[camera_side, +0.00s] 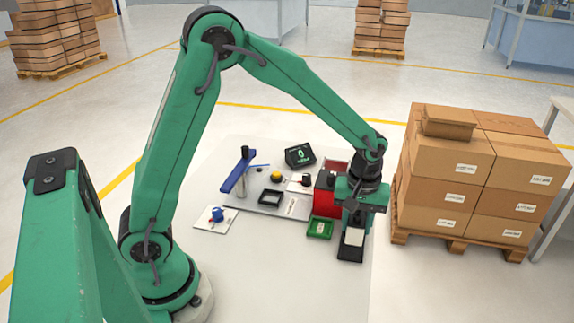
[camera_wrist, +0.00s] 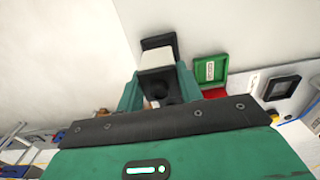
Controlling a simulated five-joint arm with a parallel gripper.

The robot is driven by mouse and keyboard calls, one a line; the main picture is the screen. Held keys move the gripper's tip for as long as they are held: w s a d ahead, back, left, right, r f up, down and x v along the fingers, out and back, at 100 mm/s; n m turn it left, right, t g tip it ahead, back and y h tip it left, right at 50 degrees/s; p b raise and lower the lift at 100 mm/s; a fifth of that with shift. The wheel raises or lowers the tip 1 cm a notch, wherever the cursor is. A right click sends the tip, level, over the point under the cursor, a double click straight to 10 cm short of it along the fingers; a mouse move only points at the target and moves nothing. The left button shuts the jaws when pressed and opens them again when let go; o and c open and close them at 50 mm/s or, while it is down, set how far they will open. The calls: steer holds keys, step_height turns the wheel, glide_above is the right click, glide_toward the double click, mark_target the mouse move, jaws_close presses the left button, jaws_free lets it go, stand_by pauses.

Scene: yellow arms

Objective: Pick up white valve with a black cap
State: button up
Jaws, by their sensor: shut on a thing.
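The white valve with a black cap is between the fingers of my gripper (camera_side: 352,208), at the right end of the worktop. Its white part (camera_side: 354,237) shows below the fingers in the side view, over a black tray (camera_side: 350,254). In the wrist view the white part (camera_wrist: 157,60) shows just past the green fingertips (camera_wrist: 158,82), and the dark cap (camera_wrist: 172,90) lies between the fingers. My gripper is shut on the valve. The fingers hide part of it, and I cannot tell whether it touches the tray.
A green tray (camera_side: 320,228) and a red bin (camera_side: 327,200) stand close to the left of my gripper. A black square frame (camera_side: 268,198) and a blue-topped stand (camera_side: 238,172) are further left. Stacked boxes (camera_side: 450,170) stand to the right.

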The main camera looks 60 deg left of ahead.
steer(key=s+d+r, duration=0.6)
steer(key=s+d, duration=0.1)
steer(key=d, duration=0.1)
steer(key=shift+d+r, duration=0.15)
steer(key=shift+r, duration=0.05)
steer(key=shift+s, duration=0.1)
stand_by(0.4)
